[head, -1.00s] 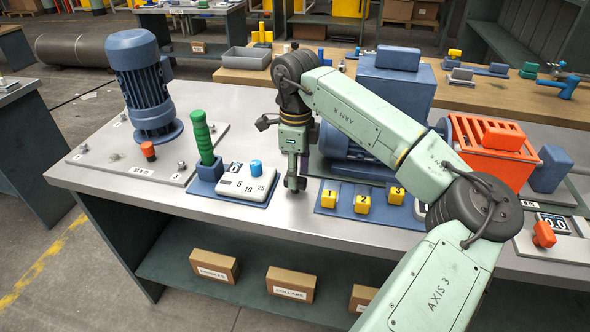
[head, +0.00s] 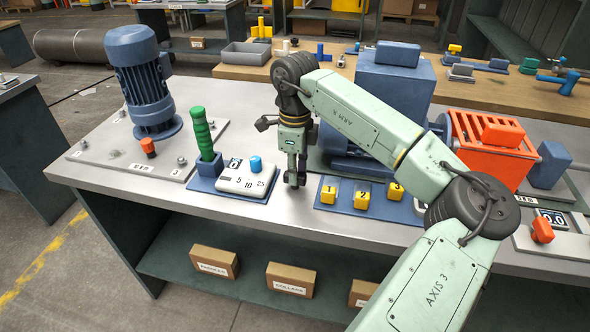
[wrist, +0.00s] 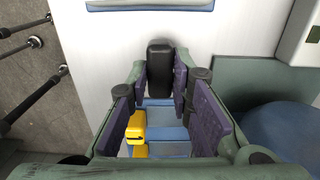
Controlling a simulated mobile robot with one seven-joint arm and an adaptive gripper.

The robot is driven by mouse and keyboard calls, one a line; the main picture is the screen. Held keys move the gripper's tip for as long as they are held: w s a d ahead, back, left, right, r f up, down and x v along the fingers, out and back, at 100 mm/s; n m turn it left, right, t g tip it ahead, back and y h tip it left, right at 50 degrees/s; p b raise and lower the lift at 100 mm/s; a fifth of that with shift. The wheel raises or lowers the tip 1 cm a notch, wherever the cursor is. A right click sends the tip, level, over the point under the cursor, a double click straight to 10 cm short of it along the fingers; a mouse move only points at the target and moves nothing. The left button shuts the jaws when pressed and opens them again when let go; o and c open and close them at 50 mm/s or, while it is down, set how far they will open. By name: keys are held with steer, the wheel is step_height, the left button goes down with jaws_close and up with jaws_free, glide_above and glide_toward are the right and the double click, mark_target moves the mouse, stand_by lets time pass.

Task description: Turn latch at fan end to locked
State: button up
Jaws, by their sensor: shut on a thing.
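My gripper (head: 297,178) points down at the bench, just left of the large blue motor (head: 350,158). In the wrist view, its purple-padded fingers (wrist: 160,88) are shut on a dark upright handle (wrist: 159,66), which seems to be the latch. The handle sits between the pads near the fingertips. In the head view my gripper and arm mostly hide it, so its angle and any lock marking cannot be read.
Yellow numbered blocks (head: 362,200) on a blue plate stand right of my gripper. A white dial box (head: 246,180) and a green-handled lever (head: 204,135) stand left. An orange guard (head: 490,145) is at right. Bare bench lies in front.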

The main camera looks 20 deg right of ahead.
jaws_close()
steer(key=m+b, duration=0.1)
steer(key=b, duration=0.1)
steer(key=m+b, duration=0.1)
steer(key=m, duration=0.1)
steer(key=shift+f+m+b, duration=0.2)
steer(key=shift+m+b, duration=0.1)
steer(key=shift+b, duration=0.1)
steer(key=m+b, duration=0.3)
steer(key=m, duration=0.2)
steer(key=shift+b, duration=0.4)
steer(key=m+b, duration=0.2)
steer(key=m, duration=0.3)
steer(key=shift+r, duration=0.1)
steer(key=shift+r+m+b, duration=0.1)
steer(key=shift+m+b, duration=0.8)
steer(key=shift+m, duration=1.3)
steer(key=o, duration=0.9)
jaws_free()
steer(key=shift+o, duration=0.2)
